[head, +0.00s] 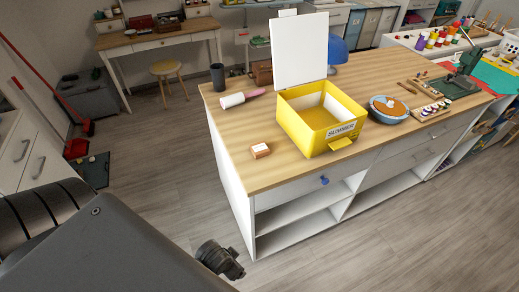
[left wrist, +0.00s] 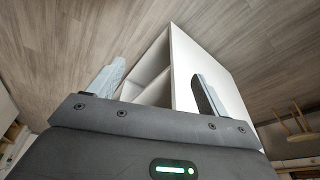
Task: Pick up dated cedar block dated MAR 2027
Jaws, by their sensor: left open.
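A small tan wooden block (head: 261,150) with a white label on top lies near the front left corner of the wood-topped cubby counter (head: 230,133). The label's writing is too small to read, so I cannot tell its date. My left gripper (left wrist: 158,82) is open, with nothing between its two fingers. The left wrist view shows the white side and open shelves of a cabinet beyond the fingers, and no block. In the head view my left arm fills the lower left, away from the block. My right gripper is not in view.
A yellow box (head: 306,138) labelled SUMMER, with its lid raised, stands right of the block. A blue bowl (head: 389,109) is farther right. A white roll with a pink handle (head: 241,98) and a dark cup (head: 218,77) are behind. Counter around the block is clear.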

